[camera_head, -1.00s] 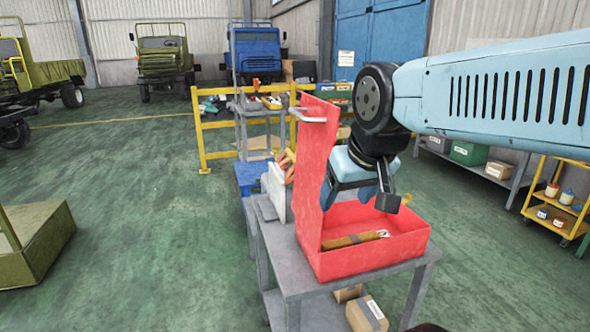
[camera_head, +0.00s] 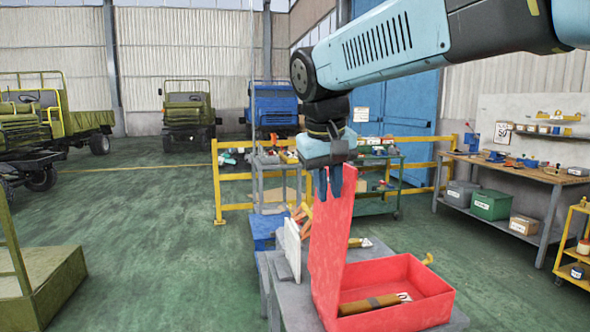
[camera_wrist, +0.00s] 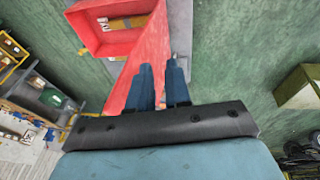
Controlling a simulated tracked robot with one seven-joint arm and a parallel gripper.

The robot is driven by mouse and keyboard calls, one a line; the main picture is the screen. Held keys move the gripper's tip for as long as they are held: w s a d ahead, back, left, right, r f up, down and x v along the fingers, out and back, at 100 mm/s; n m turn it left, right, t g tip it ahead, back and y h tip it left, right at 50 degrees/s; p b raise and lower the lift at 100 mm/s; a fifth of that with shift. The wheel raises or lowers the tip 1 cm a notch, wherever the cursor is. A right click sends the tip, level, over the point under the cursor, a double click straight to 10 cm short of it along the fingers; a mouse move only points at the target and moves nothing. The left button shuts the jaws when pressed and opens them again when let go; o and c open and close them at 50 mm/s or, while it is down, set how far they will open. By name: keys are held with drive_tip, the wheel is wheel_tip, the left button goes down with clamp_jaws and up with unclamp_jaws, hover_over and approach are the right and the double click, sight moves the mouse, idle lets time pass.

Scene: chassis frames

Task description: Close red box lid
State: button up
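The red box (camera_head: 432,272) sits on a grey table with its lid (camera_head: 328,262) standing upright along the left side. My gripper (camera_head: 329,196) is at the lid's upper edge with its blue fingers pointing down; whether it touches the lid is unclear. In the wrist view my gripper (camera_wrist: 161,72) shows a gap between its fingers, so it is open. The lid (camera_wrist: 140,62) appears behind and beside the left finger, and the open box (camera_wrist: 88,36) shows at upper left. A brown-handled tool (camera_head: 372,304) lies in the box.
The grey table (camera_head: 296,300) carries the box, with a white panel (camera_head: 291,248) behind the lid. A yellow railing (camera_head: 217,180) and a cart (camera_head: 277,180) stand beyond. Open green floor (camera_head: 150,240) lies to the left. A workbench (camera_head: 540,178) is at right.

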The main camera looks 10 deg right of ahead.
drive_tip(key=w+a+r+g+h, duration=0.1)
drive_tip(key=w+a+r, duration=0.2)
drive_tip(key=w, duration=0.2)
drive_tip(key=w+a+r+g+h, duration=0.1)
drive_tip(key=w+a+r, duration=0.2)
drive_tip(key=w, duration=0.1)
drive_tip(key=w+a+r+h, duration=0.1)
drive_tip(key=w+a+r, duration=0.2)
drive_tip(key=w, duration=0.2)
drive_tip(key=shift+w+m+g, duration=0.3)
drive_tip(key=shift+m+g, duration=0.1)
clamp_jaws()
drive_tip(key=d+f, duration=0.8)
drive_tip(key=shift+f, duration=0.25)
